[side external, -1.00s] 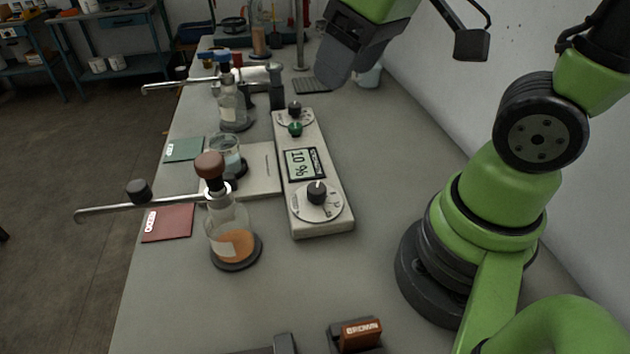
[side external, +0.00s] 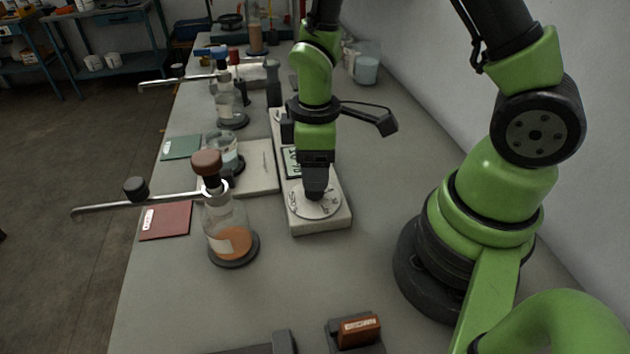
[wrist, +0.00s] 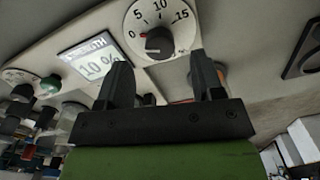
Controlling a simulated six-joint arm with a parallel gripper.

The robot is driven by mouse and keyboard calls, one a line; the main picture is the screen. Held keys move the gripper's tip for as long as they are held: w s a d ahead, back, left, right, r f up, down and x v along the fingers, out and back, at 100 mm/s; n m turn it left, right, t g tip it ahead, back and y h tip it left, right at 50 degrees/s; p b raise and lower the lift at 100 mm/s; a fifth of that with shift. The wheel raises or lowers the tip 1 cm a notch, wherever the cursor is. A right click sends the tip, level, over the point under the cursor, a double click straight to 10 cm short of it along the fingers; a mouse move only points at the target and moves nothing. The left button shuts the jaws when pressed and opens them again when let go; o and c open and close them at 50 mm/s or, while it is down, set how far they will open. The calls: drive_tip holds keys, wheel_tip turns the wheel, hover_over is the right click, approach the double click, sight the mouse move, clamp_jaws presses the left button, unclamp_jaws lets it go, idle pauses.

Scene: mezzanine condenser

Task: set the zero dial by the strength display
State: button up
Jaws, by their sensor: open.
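A white dial numbered 0, 5, 10, 15 (wrist: 172,18) with a black knob (wrist: 158,41) sits at the near end of the instrument; I read no "zero" label. A small red mark shows beside the 0. The strength display (wrist: 92,60) reads 10 %. In the side view, the same dial (side external: 301,208) is partly covered by my gripper (side external: 316,193), which points down over the knob. In the wrist view, my gripper (wrist: 160,60) is open, with the knob between and beyond the fingertips. I cannot tell whether they touch it.
A flask of orange liquid (side external: 232,241) with a brown stopper and metal arm stands left of the instrument. A second dial (wrist: 18,76) and a green knob (wrist: 50,85) are at its far end.

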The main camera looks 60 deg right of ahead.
drive_tip(key=shift+f, duration=2.15)
drive_tip(key=c, duration=0.9)
